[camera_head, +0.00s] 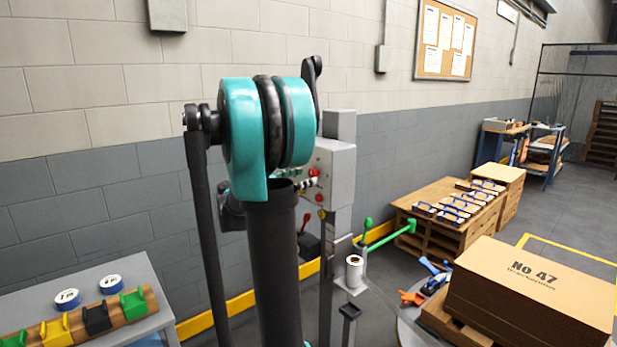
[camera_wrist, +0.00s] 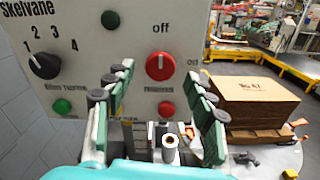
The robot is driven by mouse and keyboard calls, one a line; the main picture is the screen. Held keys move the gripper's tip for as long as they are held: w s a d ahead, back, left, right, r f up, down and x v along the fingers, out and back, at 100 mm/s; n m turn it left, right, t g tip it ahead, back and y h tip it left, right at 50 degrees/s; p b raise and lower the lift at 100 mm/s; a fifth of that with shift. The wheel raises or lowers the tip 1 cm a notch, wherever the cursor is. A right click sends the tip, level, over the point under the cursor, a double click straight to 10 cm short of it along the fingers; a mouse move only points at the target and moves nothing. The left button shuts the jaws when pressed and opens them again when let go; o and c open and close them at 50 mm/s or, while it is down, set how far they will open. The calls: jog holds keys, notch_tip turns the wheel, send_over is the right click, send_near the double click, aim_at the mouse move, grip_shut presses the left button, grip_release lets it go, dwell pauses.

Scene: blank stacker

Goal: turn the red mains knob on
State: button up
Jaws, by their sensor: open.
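The red mains knob (camera_wrist: 160,67) is on the front of a light grey control panel (camera_wrist: 85,50) in the wrist view. Its white mark points up toward the word "off"; a second label, partly legible as "On", is to its right. My gripper (camera_wrist: 160,76) is open, with one finger to the left and one to the right of the knob as seen in the picture. The fingers appear short of the panel, and no contact with the knob shows. In the head view the control box (camera_head: 336,170) is partly hidden behind my arm.
A black selector knob (camera_wrist: 43,65) marked 1 to 4 is at the panel's left. A cardboard stack (camera_head: 530,285) stands at right, near a green lever (camera_head: 390,236).

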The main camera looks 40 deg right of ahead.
jog(key=shift+w+d, duration=0.1)
jog(key=shift+d, duration=1.3)
jog(key=shift+c, duration=0.2)
jog(key=c, duration=1.1)
